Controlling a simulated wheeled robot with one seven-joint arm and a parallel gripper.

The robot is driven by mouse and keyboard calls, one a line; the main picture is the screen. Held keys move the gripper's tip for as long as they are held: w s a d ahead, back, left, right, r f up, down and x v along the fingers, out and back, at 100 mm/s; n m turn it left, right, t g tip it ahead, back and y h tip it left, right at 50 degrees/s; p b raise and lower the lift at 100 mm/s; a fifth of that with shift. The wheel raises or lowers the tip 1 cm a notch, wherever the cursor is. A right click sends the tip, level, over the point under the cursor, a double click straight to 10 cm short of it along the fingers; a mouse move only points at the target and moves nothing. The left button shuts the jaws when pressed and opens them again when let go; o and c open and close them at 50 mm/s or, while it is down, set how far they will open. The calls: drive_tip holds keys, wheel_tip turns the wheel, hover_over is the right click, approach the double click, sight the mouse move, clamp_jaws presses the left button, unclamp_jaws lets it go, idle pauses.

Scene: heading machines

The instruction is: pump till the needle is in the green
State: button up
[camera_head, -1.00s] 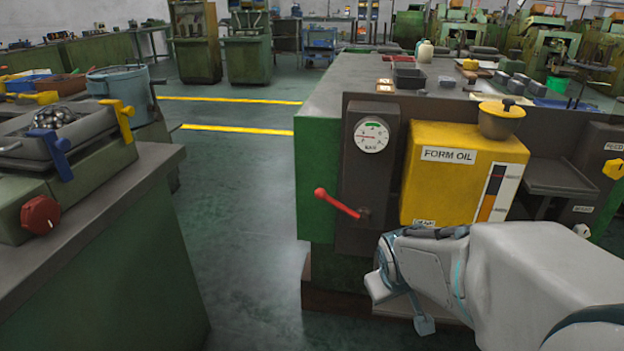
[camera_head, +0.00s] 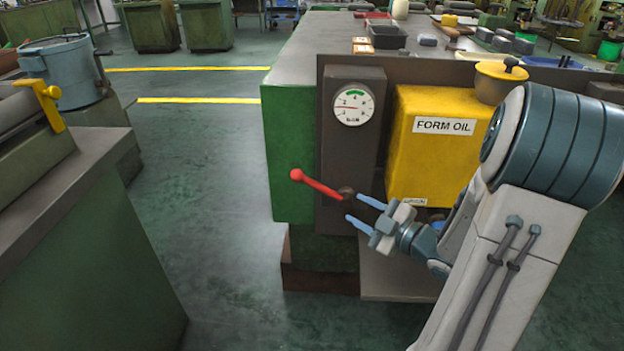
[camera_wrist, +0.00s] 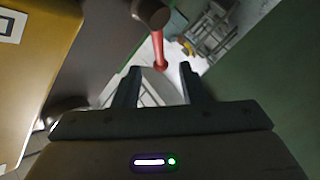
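A red pump lever (camera_head: 318,184) with a ball end points up and left from its dark pivot on a dark panel. A white round gauge (camera_head: 354,106) sits above it on the same panel; it has a green band at the top, and its red needle points left, outside the green. My gripper (camera_head: 352,207) is open and empty, just right of and below the lever's pivot, with its fingers pointing left. In the wrist view the red lever (camera_wrist: 159,50) shows beyond the fingers, coming down from its dark pivot (camera_wrist: 151,13), its ball end appearing between the fingertips but farther off.
A yellow FORM OIL tank (camera_head: 430,150) with a yellow-capped filler (camera_head: 497,82) stands right of the panel, close to my arm. A green machine side (camera_head: 290,150) is left of the panel. The floor (camera_head: 215,230) in the aisle is clear. A grey bench (camera_head: 60,190) stands at left.

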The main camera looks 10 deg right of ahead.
sight(319, 187)
drive_tip(key=shift+n+y, duration=0.3)
drive_tip(key=shift+y, duration=0.3)
drive_tip(key=x, duration=0.4)
drive_tip(key=b+x, duration=0.1)
drive_tip(key=x, duration=0.4)
drive_tip(key=r+b+x, duration=0.1)
drive_tip(key=x, duration=0.3)
drive_tip(key=shift+w+a, duration=0.1)
drive_tip(key=shift+a, duration=0.35)
drive_tip(key=shift+f+b, duration=0.1)
drive_tip(key=shift+b, duration=0.2)
clamp_jaws()
